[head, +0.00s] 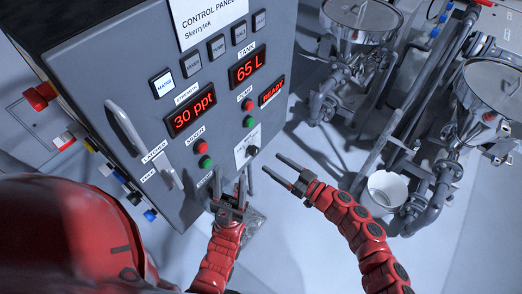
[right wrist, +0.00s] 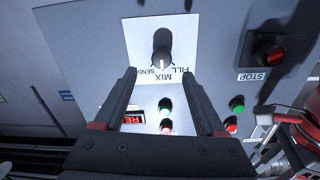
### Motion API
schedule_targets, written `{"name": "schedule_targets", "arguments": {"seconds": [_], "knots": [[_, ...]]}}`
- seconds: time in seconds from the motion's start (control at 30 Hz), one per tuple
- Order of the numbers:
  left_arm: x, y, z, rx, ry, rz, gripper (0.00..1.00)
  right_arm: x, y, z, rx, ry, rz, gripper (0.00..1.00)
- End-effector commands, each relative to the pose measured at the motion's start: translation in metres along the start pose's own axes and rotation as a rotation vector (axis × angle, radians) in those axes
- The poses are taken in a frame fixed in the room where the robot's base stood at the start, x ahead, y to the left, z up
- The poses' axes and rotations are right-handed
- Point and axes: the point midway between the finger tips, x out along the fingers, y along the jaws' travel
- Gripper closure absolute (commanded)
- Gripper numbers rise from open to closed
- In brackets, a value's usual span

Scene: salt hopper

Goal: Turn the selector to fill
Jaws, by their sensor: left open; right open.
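The selector (head: 251,151) is a dark knob on a white plate low on the right of the control panel. In the right wrist view the selector (right wrist: 162,56) shows upside down, its pale mark appearing to point at MIX, between the FILL and SEND labels. My right gripper (head: 271,166) is open and empty, just right of and below the selector; in its wrist view the fingers (right wrist: 160,78) spread to either side, with the knob beyond their tips. My left gripper (head: 243,178) is open, below the selector plate in the head view, near the panel's lower edge.
The control panel (head: 225,90) carries red readouts and green and red buttons. A STOP button (right wrist: 272,55) sits beside the selector plate. A handle (head: 124,128) sticks out at the panel's left. A white bucket (head: 388,187) and steel hoppers with pipes stand at the right.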

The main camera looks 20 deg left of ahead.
Motion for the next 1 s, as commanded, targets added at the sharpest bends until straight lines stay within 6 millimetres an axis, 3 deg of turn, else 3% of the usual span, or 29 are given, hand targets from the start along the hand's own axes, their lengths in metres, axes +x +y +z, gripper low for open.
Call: {"name": "schedule_targets", "arguments": {"seconds": [0.1, 0.3, 0.77, 1.0], "knots": [[0.01, -0.001, -0.002, 0.0, 0.0, 0.0, 0.5, 0.028, -0.001, -0.005, 0.002, 0.005, -0.002, 0.27], [0.015, -0.001, -0.003, 0.0, 0.0, 0.0, 0.5, 0.055, 0.0, -0.002, 0.002, 0.003, -0.001, 0.27], [0.016, -0.001, -0.003, 0.0, 0.0, 0.0, 0.5, 0.065, -0.001, 0.0, 0.001, 0.001, -0.002, 0.27], [0.016, -0.001, -0.003, 0.0, 0.0, 0.0, 0.5, 0.065, -0.001, 0.0, 0.001, 0.001, -0.002, 0.7]]}}
